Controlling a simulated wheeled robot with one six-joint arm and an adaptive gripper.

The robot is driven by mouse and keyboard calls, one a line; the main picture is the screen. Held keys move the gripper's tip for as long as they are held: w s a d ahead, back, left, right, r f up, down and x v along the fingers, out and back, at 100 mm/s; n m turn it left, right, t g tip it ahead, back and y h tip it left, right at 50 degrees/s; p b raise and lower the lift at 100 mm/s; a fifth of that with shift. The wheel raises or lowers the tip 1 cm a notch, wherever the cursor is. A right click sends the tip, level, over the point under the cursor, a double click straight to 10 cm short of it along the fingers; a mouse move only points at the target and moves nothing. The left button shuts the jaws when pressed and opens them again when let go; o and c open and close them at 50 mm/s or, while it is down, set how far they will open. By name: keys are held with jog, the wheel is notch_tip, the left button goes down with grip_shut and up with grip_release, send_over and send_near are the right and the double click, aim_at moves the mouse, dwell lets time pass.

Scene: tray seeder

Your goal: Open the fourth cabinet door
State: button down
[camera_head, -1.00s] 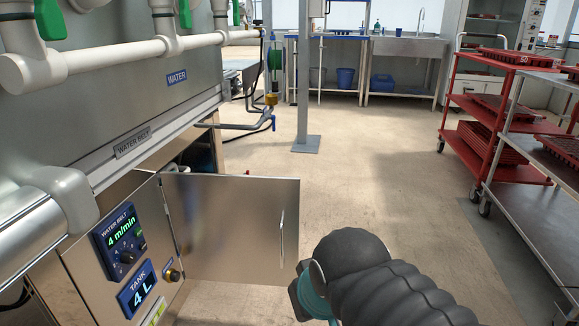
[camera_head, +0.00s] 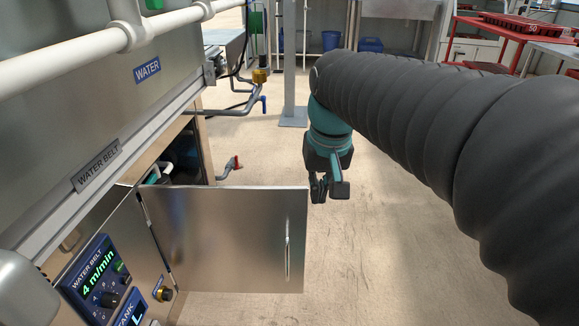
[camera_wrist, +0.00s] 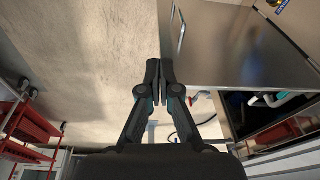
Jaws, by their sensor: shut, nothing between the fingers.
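A steel cabinet door (camera_head: 225,235) stands swung out from the machine's lower side, open, with a slim vertical handle (camera_head: 287,257) near its free edge. My gripper (camera_head: 321,199) is shut and empty, just right of the door's upper free corner and apart from it as far as I can tell. In the wrist view my gripper (camera_wrist: 162,100) points along the door (camera_wrist: 225,45), with the door's handle (camera_wrist: 181,32) just beyond the fingertips. The open cabinet interior (camera_wrist: 268,108) shows at the right there, with pipes inside.
The machine's control panel (camera_head: 98,283) sits left of the door. A brass-fitted pipe (camera_head: 260,78) stands behind the opening. A grey post (camera_head: 291,115) rises farther back. Red trolleys (camera_head: 505,40) stand at the back right. The floor right of the door is clear.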

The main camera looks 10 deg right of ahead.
jog(key=w+r, duration=0.1)
jog(key=w, duration=0.1)
jog(key=w+r+g+p, duration=0.1)
jog(key=w, duration=0.2)
jog(key=w+r+g+p, duration=0.1)
jog(key=w, duration=0.2)
jog(key=shift+d+m, duration=0.1)
jog(key=shift+m, duration=0.2)
jog(key=w+g+p, duration=0.2)
jog(key=w+g, duration=0.1)
jog(key=w, duration=0.5)
jog(key=s+a+b+x, duration=0.1)
jog(key=s+b+x, duration=0.1)
jog(key=x, duration=0.9)
jog(key=shift+r+m, duration=0.3)
jog(key=shift+m, duration=0.1)
jog(key=shift+s, duration=0.15)
